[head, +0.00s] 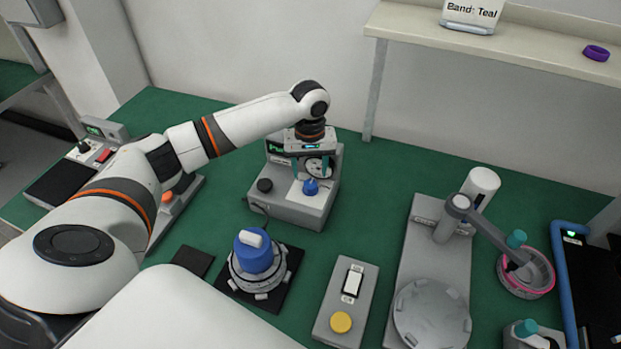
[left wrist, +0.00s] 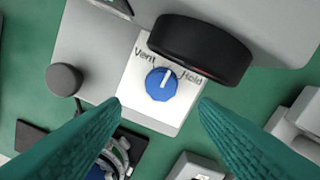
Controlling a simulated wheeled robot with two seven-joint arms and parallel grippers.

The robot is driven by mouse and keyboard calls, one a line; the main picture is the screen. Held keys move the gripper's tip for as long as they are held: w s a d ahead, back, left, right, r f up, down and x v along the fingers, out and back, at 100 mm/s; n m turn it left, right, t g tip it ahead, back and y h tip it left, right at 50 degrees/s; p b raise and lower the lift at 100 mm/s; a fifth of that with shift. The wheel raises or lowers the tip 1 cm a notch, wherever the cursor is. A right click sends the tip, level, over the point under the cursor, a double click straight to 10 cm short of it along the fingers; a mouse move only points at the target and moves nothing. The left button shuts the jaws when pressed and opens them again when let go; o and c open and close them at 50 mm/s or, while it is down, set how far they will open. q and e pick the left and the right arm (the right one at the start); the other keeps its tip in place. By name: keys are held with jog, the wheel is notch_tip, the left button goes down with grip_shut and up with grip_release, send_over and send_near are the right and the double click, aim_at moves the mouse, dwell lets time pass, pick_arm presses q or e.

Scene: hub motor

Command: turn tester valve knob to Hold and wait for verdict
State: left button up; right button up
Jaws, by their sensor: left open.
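The valve tester (head: 305,208) is a grey box on the green bench, with a gauge (head: 318,167) and a small green-lit display (head: 276,148), too small to read. Its blue valve knob (head: 310,187) sits on a white plate. In the left wrist view the knob (left wrist: 161,84) has its white mark pointing up, between the printed "Vent" and "Hold". My left gripper (head: 311,170) is open above the tester. Its teal fingertips (left wrist: 160,102) are on either side of the knob, apart from it. My right gripper is not in view.
The black gauge body (left wrist: 200,48) stands close beside the knob, and a black round fitting (left wrist: 64,79) is at the left. A blue-capped hub (head: 255,255), a yellow-button box (head: 340,300) and a grey press-like fixture (head: 425,270) stand nearer. A shelf (head: 480,40) is behind.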

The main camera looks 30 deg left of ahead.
aim_at(310, 185)
pick_arm(q)
jog(key=f, duration=0.4)
jog(key=shift+w+f, duration=0.25)
jog(key=shift+f, duration=0.1)
jog(key=shift+s+f, duration=0.1)
jog(key=shift+f, duration=0.5)
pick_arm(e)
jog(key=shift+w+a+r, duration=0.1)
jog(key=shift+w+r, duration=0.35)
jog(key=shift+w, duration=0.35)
pick_arm(q)
jog(key=c, duration=1)
jog(key=shift+o, duration=0.2)
jog(key=shift+p, duration=0.35)
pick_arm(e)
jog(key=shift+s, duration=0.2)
